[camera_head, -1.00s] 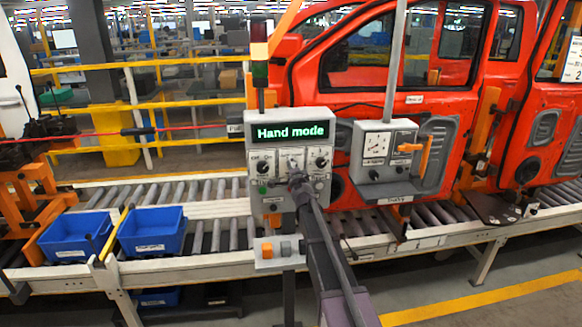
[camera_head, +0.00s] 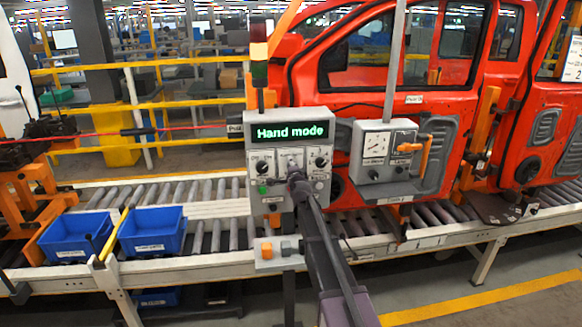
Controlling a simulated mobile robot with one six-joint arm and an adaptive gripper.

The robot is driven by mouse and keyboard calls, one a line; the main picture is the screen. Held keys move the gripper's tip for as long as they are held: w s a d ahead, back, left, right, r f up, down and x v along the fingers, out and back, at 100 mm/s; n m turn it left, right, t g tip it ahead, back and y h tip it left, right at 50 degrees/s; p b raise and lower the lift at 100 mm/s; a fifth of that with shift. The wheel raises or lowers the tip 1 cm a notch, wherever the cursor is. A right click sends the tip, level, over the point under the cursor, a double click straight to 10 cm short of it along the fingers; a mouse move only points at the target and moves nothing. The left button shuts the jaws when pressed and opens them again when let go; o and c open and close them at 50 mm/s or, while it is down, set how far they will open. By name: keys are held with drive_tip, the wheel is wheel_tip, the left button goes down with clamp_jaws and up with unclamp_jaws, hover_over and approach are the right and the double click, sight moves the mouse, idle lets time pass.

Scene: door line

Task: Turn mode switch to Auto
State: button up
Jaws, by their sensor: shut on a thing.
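The grey control box (camera_head: 257,205) stands at the middle of the view, with a lit green display (camera_head: 293,132) reading "Hand mode". Below the display are a dark knob at the left (camera_head: 262,166), a pale middle plate with the mode switch (camera_head: 291,160), and a dark knob at the right (camera_head: 321,162). My gripper (camera_head: 296,180) is at the lower part of the middle plate, shut on the mode switch. The gripper hides most of the switch, so its pointing direction cannot be read. My arm reaches up to it from below.
A second grey box with a dial (camera_head: 376,143) hangs close at the right. A small box with an orange button (camera_head: 266,250) sits below the panel. Red doors (camera_head: 450,100) stand behind on a roller conveyor (camera_head: 190,265). Two blue bins (camera_head: 152,230) are at the left.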

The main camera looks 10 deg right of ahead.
drive_tip(key=shift+n, duration=0.4)
drive_tip(key=n, duration=0.3)
drive_tip(key=shift+d, duration=0.1)
drive_tip(key=n, duration=0.4)
drive_tip(key=shift+w, duration=0.1)
drive_tip(key=n, duration=0.4)
drive_tip(key=shift+n, duration=2)
drive_tip(key=o, duration=1.1)
drive_tip(key=shift+o, duration=0.2)
